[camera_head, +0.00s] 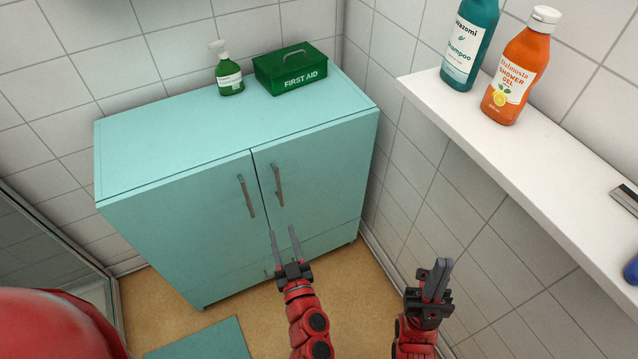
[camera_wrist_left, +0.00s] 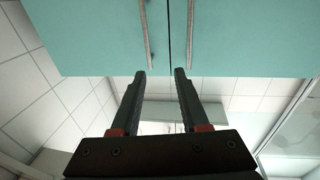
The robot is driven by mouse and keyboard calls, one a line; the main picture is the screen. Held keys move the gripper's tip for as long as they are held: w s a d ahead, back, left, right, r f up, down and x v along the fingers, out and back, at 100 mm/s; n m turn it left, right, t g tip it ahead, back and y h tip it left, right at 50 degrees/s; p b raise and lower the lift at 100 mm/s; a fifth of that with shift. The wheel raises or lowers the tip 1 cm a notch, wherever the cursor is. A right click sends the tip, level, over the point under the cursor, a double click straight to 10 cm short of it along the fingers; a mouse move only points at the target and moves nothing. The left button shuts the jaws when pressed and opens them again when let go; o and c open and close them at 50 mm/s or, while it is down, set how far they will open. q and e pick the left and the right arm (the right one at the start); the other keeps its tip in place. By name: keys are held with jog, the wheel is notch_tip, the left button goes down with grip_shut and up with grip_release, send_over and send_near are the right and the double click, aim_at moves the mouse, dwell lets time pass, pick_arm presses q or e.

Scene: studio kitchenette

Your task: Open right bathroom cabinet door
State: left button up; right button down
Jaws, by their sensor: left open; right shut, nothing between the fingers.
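The teal bathroom cabinet (camera_head: 200,150) stands against the tiled wall, both doors shut. Its right door (camera_head: 330,160) has a vertical grey bar handle (camera_head: 277,185) near the middle seam. The left door (camera_head: 180,220) has a matching handle (camera_head: 246,196). My left gripper (camera_head: 283,233) is open and empty, just below the right handle in the head view, apart from it. In the left wrist view, turned upside down, its fingertips (camera_wrist_left: 160,72) point towards the doors, with the right door's handle (camera_wrist_left: 148,35) on the left. My right gripper (camera_head: 441,264) is shut and empty, right of the cabinet.
A green soap bottle (camera_head: 229,75) and a green first aid box (camera_head: 291,70) stand on the cabinet top. A white shelf (camera_head: 520,165) with shampoo (camera_head: 469,45) and shower gel (camera_head: 517,75) juts out at right. A teal mat (camera_head: 200,343) lies on the floor.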

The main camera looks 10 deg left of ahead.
aim_at(279, 188)
pick_arm(q)
jog(key=shift+m+h, duration=0.3)
jog(key=shift+h, duration=0.2)
jog(key=x, duration=0.5)
jog(key=d+f+x, duration=0.1)
jog(key=x, duration=1.1)
jog(key=shift+w+d+f, duration=0.3)
jog(key=shift+w+d, duration=0.1)
jog(key=shift+c, duration=0.2)
grip_shut()
jog(key=shift+p, duration=0.3)
